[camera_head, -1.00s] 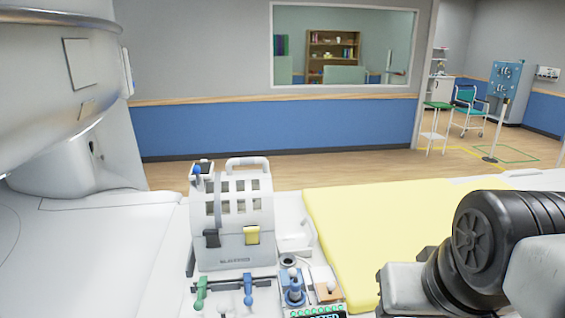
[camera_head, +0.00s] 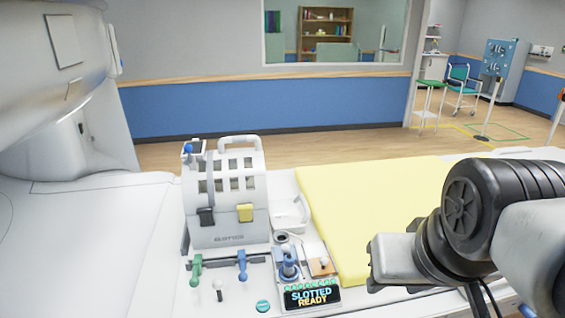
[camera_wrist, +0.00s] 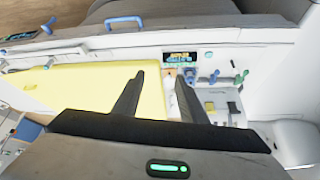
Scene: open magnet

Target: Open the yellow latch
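The yellow latch (camera_head: 245,212) sits on the front face of a white box-shaped unit with a top handle (camera_head: 226,180), beside a black latch (camera_head: 206,216). In the wrist view the yellow latch (camera_wrist: 209,106) shows small, to the right of my fingers. My gripper (camera_wrist: 160,82) is open and empty, its two dark fingers apart. It is clear of the latch and touches nothing that I can see. In the head view my arm is at the lower right, and the fingers are not clearly visible there.
A yellow pad (camera_head: 375,205) lies right of the unit. In front of the unit are a green lever (camera_head: 196,270), a blue lever (camera_head: 242,265), a blue joystick (camera_head: 288,265) and a display (camera_head: 312,296) reading "SLOTTED READY". The large white scanner (camera_head: 60,110) stands at the left.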

